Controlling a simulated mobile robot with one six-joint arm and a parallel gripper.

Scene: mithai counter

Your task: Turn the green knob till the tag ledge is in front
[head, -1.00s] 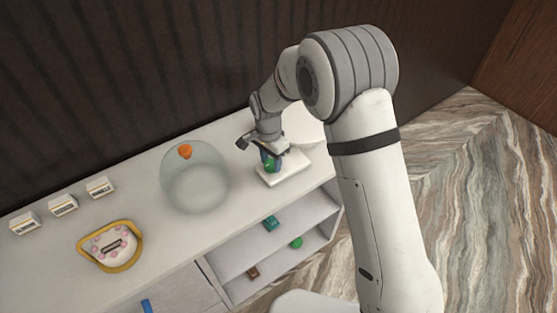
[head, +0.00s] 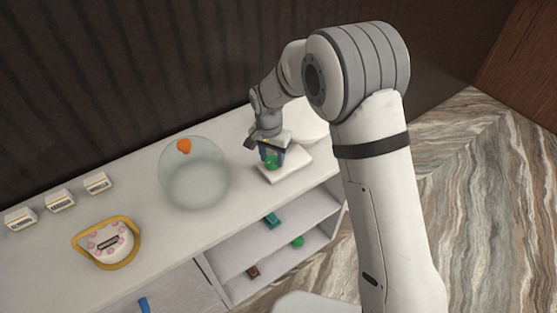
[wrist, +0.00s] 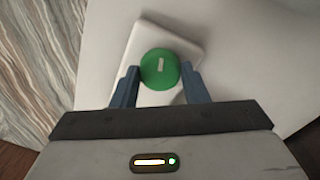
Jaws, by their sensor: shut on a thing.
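The green knob (head: 271,162) stands on a white base plate (head: 291,168) on the right part of the counter. In the wrist view, the round green knob (wrist: 160,68) shows a short pale mark on top, running nearly up and down the picture. My gripper (head: 272,157) points down over it, with a blue finger on each side. In the wrist view, my gripper (wrist: 158,73) is shut on the knob. I cannot make out for certain which part is the tag ledge.
A clear dome (head: 194,180) with an orange top (head: 184,146) stands left of the knob. Further left are a yellow-rimmed round piece (head: 80,252) with pink dots and a dark label, and three small labelled blocks (head: 60,201). An open shelf (head: 235,262) below holds small items.

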